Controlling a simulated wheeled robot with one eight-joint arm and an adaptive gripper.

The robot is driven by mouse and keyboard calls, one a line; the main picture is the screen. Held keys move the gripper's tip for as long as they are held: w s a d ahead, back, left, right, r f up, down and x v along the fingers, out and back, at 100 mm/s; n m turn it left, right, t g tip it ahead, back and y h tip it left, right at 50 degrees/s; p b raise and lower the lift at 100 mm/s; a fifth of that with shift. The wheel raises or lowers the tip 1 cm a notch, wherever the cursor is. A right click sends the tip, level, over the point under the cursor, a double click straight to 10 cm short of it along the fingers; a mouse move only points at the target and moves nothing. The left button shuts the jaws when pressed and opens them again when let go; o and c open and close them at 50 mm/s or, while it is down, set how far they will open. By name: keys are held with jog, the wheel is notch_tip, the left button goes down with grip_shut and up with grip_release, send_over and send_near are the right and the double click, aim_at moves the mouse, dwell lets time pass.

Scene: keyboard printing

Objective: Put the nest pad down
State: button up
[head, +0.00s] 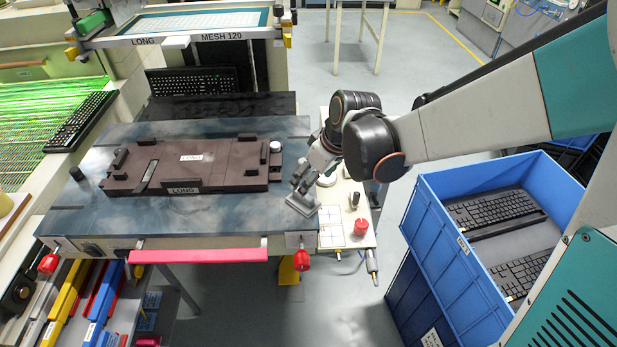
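My gripper (303,188) is over the right edge of the blue-grey worktable (215,220), its fingers pointing down. A small grey flat-faced piece (302,205) shows at its fingertips. I cannot tell whether this is a held pad or part of the fingers, nor whether it touches the table. A dark brown nest fixture (215,165) labelled LONG lies on the table to the left of my gripper.
A printing frame (200,40) marked MESH 120 stands behind, with a black keyboard (192,80) below it. A side shelf (332,238) with a red knob (361,227) is beside the table. A blue crate (440,235) of keyboards stands at right. Bare table surrounds the fixture.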

jog(key=s+d+r+m+t+h, duration=0.1)
jog(key=s+d+r+m, duration=0.3)
jog(key=s, duration=0.5)
jog(key=s+d+r+m+t+h, duration=0.2)
jog(key=s+d+r+m+t, duration=0.1)
jog(key=s+d+r, duration=0.5)
jog(key=shift+s+d+m, duration=0.65)
jog(key=shift+d+m, duration=0.15)
jog(key=shift+d, duration=0.3)
jog(key=shift+o, duration=0.5)
jog(key=shift+w, duration=0.1)
